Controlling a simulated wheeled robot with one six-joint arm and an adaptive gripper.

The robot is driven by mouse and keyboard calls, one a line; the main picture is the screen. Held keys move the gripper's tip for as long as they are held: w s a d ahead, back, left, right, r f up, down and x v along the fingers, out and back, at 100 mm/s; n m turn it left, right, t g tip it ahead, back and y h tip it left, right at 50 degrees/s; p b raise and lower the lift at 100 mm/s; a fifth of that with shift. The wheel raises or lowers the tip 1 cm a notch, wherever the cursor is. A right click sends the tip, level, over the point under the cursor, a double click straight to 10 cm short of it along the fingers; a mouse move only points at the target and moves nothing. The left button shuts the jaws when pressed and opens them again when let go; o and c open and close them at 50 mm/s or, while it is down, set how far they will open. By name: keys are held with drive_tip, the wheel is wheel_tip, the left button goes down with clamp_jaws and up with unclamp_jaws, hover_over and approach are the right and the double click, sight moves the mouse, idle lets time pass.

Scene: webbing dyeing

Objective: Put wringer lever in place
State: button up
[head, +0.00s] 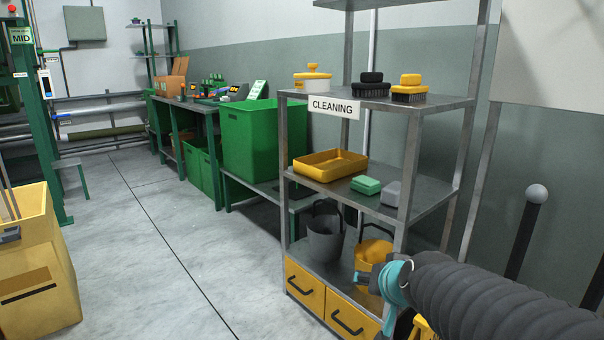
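A dark upright rod with a pale grey ball knob (536,193) stands at the right, by the wall. It looks like a lever and may be the wringer lever, but its lower end is hidden behind my arm. My arm, in a dark ribbed sleeve, reaches in from the lower right to a teal wrist part. A bit of a yellow object (424,328) shows under the arm.
A metal cleaning shelf (440,195) stands in front, with brushes, a yellow tray (330,164), buckets and yellow drawers (305,290). A yellow bin (45,270) stands at the left. The grey floor (150,270) between is clear.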

drive_tip(key=s+d+n+g+h+p, duration=0.1)
drive_tip(key=s+g, duration=0.3)
drive_tip(key=s, duration=1.4)
drive_tip(key=shift+s+d+f+n, duration=0.35)
drive_tip(key=shift+d+n, duration=0.05)
drive_tip(key=shift+n, duration=0.4)
